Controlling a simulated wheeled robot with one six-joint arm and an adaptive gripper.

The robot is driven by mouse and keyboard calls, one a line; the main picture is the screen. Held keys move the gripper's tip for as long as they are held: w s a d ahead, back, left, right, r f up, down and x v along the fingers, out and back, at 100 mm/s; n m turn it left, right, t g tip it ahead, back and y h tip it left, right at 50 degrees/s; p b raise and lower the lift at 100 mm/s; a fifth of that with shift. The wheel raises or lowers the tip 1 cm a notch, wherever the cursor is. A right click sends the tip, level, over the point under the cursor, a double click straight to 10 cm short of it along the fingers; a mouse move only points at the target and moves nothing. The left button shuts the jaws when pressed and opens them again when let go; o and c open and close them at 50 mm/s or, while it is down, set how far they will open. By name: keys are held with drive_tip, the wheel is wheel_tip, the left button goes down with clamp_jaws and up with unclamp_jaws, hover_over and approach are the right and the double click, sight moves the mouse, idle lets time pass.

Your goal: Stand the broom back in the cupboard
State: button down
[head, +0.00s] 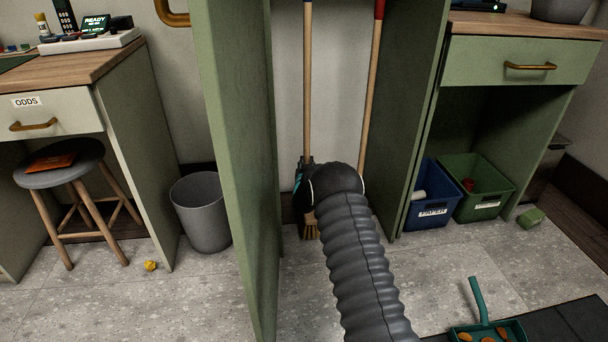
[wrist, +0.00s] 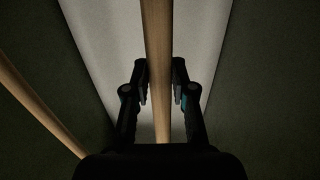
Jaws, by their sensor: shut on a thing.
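The broom (head: 307,90) has a pale wooden handle and straw-coloured bristles (head: 311,231). It stands nearly upright in front of the pale back of the open green cupboard (head: 412,110). My gripper (head: 305,178) is shut on the lower part of the handle, just above the bristles. In the wrist view the handle (wrist: 156,50) runs between the two fingers of my gripper (wrist: 161,88). My arm hides part of the broom's lower end and the cupboard floor, so I cannot tell whether the bristles touch down.
A second wooden stick with a red top (head: 379,10) leans inside at the right. The cupboard's green door (head: 235,150) stands open at left. A grey bin (head: 203,213) and stool (head: 60,165) are further left. Blue (head: 428,212) and green crates (head: 485,190) and a teal dustpan (head: 490,327) are right.

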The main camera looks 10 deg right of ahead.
drive_tip(key=f, duration=0.3)
drive_tip(key=a+f, duration=0.1)
drive_tip(key=shift+w+f+b, duration=0.15)
drive_tip(key=shift+w+b, duration=0.1)
drive_tip(key=shift+b, duration=0.05)
drive_tip(key=c, duration=1.4)
unclamp_jaws()
drive_tip(key=shift+f, duration=0.2)
drive_tip(key=o, duration=0.4)
drive_tip(key=shift+o, duration=0.2)
drive_tip(key=shift+r, duration=0.1)
